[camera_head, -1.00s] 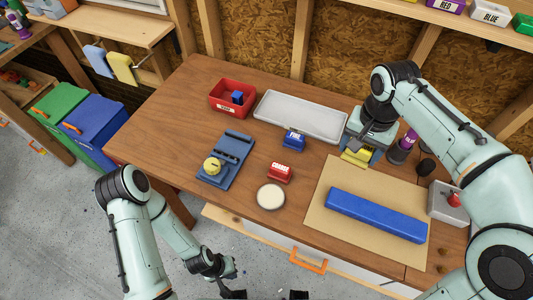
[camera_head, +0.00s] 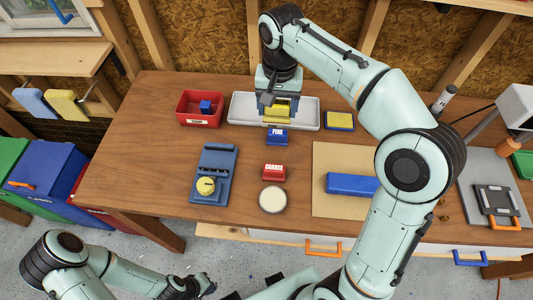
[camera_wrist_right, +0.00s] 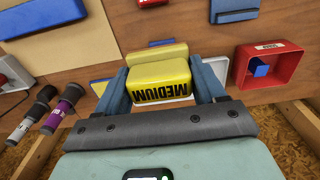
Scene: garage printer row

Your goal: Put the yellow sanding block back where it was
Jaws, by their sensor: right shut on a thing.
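The yellow sanding block (camera_head: 277,109), labelled MEDIUM in the right wrist view (camera_wrist_right: 160,82), is between the fingers of my right gripper (camera_head: 276,102). The gripper is shut on it, over the pale grey tray (camera_head: 245,110) and just behind the blue FINE block (camera_head: 277,138). I cannot tell how high the block is or whether it touches the tray. The red COARSE block (camera_head: 273,172) stands nearer the front. My left gripper (camera_head: 203,285) is low at the front, off the bench and empty; its finger opening is unclear.
A yellow pad with a dark blue rim (camera_head: 339,121) lies right of the tray. A red bin (camera_head: 184,112) holding a blue cube stands left. A blue fixture with a yellow knob (camera_head: 215,163), a round pale disc (camera_head: 273,200) and a blue bar (camera_head: 350,184) on a tan mat occupy the front.

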